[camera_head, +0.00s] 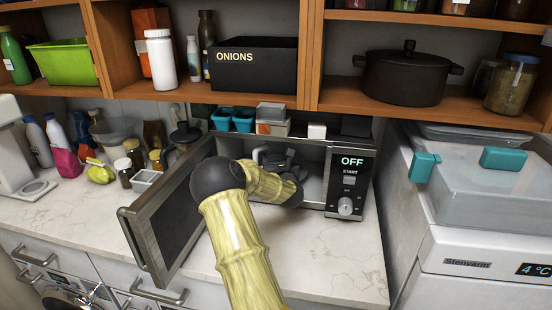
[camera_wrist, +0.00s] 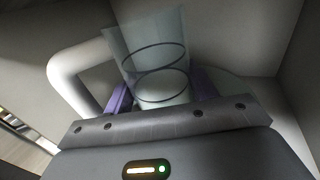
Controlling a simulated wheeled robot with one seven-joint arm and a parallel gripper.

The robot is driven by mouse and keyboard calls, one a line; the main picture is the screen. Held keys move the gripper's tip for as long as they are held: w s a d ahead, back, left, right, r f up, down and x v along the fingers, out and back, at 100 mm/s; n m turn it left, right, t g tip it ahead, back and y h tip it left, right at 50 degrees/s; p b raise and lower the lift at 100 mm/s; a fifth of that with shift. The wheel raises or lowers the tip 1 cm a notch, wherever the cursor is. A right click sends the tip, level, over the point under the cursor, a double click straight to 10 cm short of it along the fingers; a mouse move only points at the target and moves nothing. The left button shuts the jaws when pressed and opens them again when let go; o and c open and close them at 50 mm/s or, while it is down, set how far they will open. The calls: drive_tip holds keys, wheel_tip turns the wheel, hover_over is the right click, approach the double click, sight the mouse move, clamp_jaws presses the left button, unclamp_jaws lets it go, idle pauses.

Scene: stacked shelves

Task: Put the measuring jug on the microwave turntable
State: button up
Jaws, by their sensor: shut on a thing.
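The measuring jug (camera_wrist: 150,55) is clear, with dark rings and a thick white handle, and fills the upper middle of the wrist view. My gripper (camera_wrist: 155,95) is shut on the jug, its purple fingers on either side of it. In the head view my gripper (camera_head: 280,163) is inside the open microwave (camera_head: 313,185), and my arm hides most of the cavity. A pale curved edge, seemingly the glass turntable (camera_wrist: 237,88), shows right of the jug in the wrist view. I cannot tell whether the jug touches it.
The microwave door (camera_head: 170,215) stands open to the left. The control panel (camera_head: 350,180), reading OFF, is close on the right. Bottles and jars crowd the counter at left. The counter (camera_head: 335,265) in front of the microwave is clear. A shelf (camera_head: 200,92) runs above.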

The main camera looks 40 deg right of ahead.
drive_tip(key=shift+f, duration=0.1)
drive_tip(key=o, duration=1.1)
drive_tip(key=shift+o, duration=0.2)
drive_tip(key=shift+w, duration=0.1)
drive_tip(key=shift+a+r, duration=0.1)
drive_tip(key=shift+r, duration=0.15)
drive_tip(key=shift+s+a+f, duration=0.1)
drive_tip(key=shift+s+f, duration=0.1)
drive_tip(key=shift+s, duration=0.25)
drive_tip(key=b+v, duration=0.2)
drive_tip(key=v, duration=0.9)
drive_tip(key=shift+s, duration=0.1)
